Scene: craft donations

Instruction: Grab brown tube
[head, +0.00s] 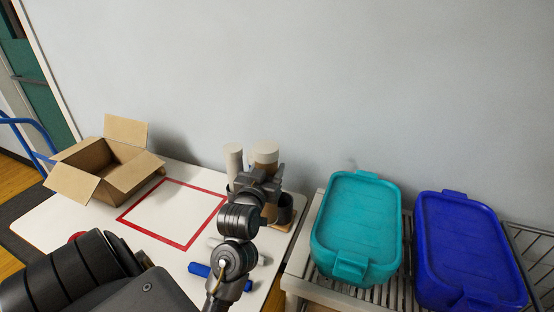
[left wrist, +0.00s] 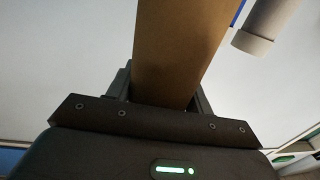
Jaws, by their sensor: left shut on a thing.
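The brown tube (head: 265,157) has a pale end and stands upright behind my left gripper in the head view. In the left wrist view the brown tube (left wrist: 180,50) fills the space between the two fingers. My left gripper (head: 262,182) is shut on it; the gripper also shows in the wrist view (left wrist: 165,98). The gripper and wrist hide the tube's lower part, so I cannot tell whether it is clear of its support. A white tube (head: 233,158) stands just left of it. My right gripper is not in view.
An open cardboard box (head: 105,168) stands at the table's left, beside a red taped outline (head: 180,244). A dark cup (head: 286,208) is right of my gripper. A blue tube (head: 202,270) lies in front. Teal (head: 357,225) and blue (head: 465,245) bins stand on a slatted rack at right.

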